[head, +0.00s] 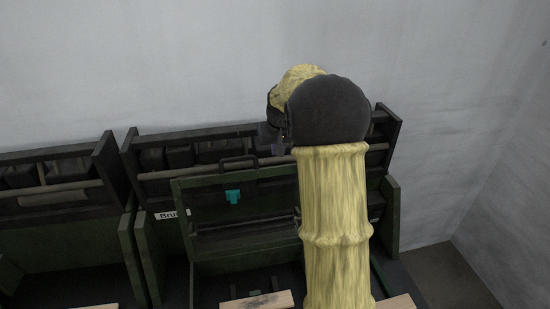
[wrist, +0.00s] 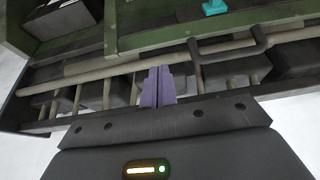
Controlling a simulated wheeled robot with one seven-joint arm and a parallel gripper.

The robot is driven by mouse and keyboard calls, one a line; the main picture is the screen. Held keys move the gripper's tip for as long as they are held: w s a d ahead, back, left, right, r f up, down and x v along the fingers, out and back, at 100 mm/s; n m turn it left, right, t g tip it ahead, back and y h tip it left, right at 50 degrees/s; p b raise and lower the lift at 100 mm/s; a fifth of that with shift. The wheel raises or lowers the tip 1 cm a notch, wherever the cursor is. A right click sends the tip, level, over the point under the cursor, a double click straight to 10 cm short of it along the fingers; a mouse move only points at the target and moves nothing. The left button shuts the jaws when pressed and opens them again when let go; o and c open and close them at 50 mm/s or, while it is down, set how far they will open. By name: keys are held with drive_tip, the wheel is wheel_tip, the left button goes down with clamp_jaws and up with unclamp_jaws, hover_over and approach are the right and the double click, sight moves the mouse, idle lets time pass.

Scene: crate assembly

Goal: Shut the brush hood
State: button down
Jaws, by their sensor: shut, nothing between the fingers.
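The brush hood (head: 260,193) is a dark green framed panel with a dark handle (head: 238,160) and a teal tab (head: 232,196). It stands raised and open at the back of the unit with the partly hidden "Bru" label (head: 170,214). In the wrist view the hood's green edge (wrist: 150,40) runs across the top, with the handle (wrist: 228,52) right of the fingers. My gripper (wrist: 158,88) has purple fingers closed together and empty. It is behind the hood, beside the handle; contact cannot be told. In the head view my arm hides the hood's right part.
A rail (head: 160,174) and a row of dark blocks (head: 180,156) lie behind the hood. A similar unit (head: 60,235) stands at the left. Light wooden pieces (head: 257,300) are at the front. A grey wall (head: 200,60) stands behind; open floor (head: 450,275) shows at the right.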

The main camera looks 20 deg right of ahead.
drive_tip(key=shift+w+d+r, duration=0.3)
drive_tip(key=shift+w+d, duration=0.1)
drive_tip(key=shift+d, duration=0.05)
drive_tip(key=shift+f, duration=0.1)
drive_tip(key=p+x, duration=0.4)
drive_tip(key=x, duration=0.5)
drive_tip(key=shift+w+f, duration=0.15)
drive_tip(key=shift+w, duration=0.05)
drive_tip(key=shift+d+f, duration=0.1)
drive_tip(key=shift+f, duration=0.1)
drive_tip(key=shift+s+b, duration=0.1)
drive_tip(key=shift+b, duration=0.3)
